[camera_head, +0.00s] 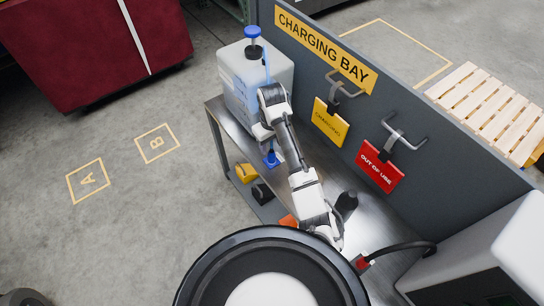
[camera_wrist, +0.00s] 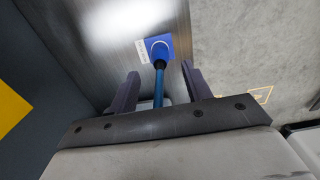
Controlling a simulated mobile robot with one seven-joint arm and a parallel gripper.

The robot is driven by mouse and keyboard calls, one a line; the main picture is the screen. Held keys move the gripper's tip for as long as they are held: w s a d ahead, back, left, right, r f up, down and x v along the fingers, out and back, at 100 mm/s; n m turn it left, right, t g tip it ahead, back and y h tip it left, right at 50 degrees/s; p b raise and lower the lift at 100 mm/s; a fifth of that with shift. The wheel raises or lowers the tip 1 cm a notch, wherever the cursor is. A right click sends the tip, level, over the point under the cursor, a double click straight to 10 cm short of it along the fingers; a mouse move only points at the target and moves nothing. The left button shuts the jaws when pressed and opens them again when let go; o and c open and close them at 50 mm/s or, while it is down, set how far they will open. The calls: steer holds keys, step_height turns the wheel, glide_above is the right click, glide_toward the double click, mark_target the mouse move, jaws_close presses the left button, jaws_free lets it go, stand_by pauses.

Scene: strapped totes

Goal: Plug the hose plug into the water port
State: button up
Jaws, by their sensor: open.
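In the wrist view a blue hose (camera_wrist: 158,88) runs between my fingers to a dark plug end (camera_wrist: 160,53). That end meets a round blue fitting on a square blue base (camera_wrist: 148,50) with a white label, on the steel bench. The label is too small to read. I cannot tell whether the plug is seated in the fitting or whether this is the water port. My gripper (camera_wrist: 158,85) is open, one finger on each side of the hose, with visible gaps. In the head view the blue fitting (camera_head: 271,159) shows below my gripper, whose fingertips are unclear there.
A translucent tank (camera_head: 236,86) with a blue cap (camera_head: 252,33) stands on the bench's far end. A grey panel (camera_head: 300,52) borders the bench, with yellow (camera_head: 328,122) and red (camera_head: 379,170) hanging tags. A black cable with a red end (camera_head: 362,262) lies near the front.

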mark_target(272, 151)
step_height(272, 151, down, 7)
steer(key=b, duration=0.4)
steer(key=shift+f, duration=0.1)
steer(key=shift+p, duration=0.7)
stand_by(0.7)
jaws_close()
stand_by(0.5)
steer(key=shift+r+p, duration=2.15)
steer(key=shift+r, duration=0.9)
